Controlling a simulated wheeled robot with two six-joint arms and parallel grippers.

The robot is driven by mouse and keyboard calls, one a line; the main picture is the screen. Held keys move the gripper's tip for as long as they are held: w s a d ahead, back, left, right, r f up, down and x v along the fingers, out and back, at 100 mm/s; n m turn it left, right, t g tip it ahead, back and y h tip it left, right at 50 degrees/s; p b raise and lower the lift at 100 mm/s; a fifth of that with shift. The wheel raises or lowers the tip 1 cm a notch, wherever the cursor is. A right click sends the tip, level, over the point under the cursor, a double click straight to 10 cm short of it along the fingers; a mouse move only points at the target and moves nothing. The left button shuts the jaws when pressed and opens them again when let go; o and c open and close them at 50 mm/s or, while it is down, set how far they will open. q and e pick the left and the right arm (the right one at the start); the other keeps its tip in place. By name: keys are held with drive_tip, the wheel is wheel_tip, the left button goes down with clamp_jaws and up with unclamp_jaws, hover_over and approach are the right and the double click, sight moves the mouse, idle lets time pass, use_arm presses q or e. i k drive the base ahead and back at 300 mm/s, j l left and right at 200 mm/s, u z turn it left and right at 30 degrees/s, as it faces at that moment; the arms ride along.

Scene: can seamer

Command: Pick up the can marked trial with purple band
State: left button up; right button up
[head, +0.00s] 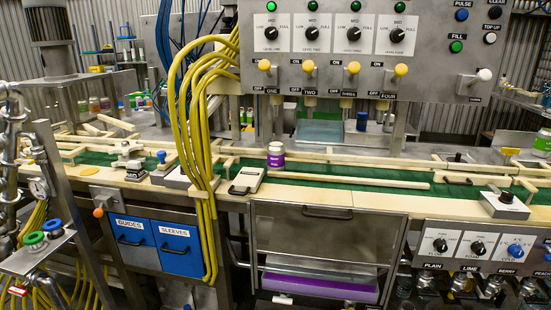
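A small can (276,153) with a purple band and a pale top stands upright near the middle of the head view. It is at the green conveyor (330,175), beside the wooden guide rails. Any wording on the can is too small to read. Neither of my grippers shows in this view.
A control panel (370,45) with dials and yellow levers hangs above the conveyor. Yellow hoses (205,130) run down left of the can. A pale block with a dark handle (246,180) lies left of and nearer than the can.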

sight(277, 150)
drive_tip(key=i+j, duration=0.25)
drive_tip(key=j, duration=0.2)
drive_tip(key=i+j, duration=0.25)
drive_tip(key=j, duration=0.2)
drive_tip(key=i+j, duration=0.25)
drive_tip(key=j, duration=0.2)
drive_tip(key=u, duration=0.05)
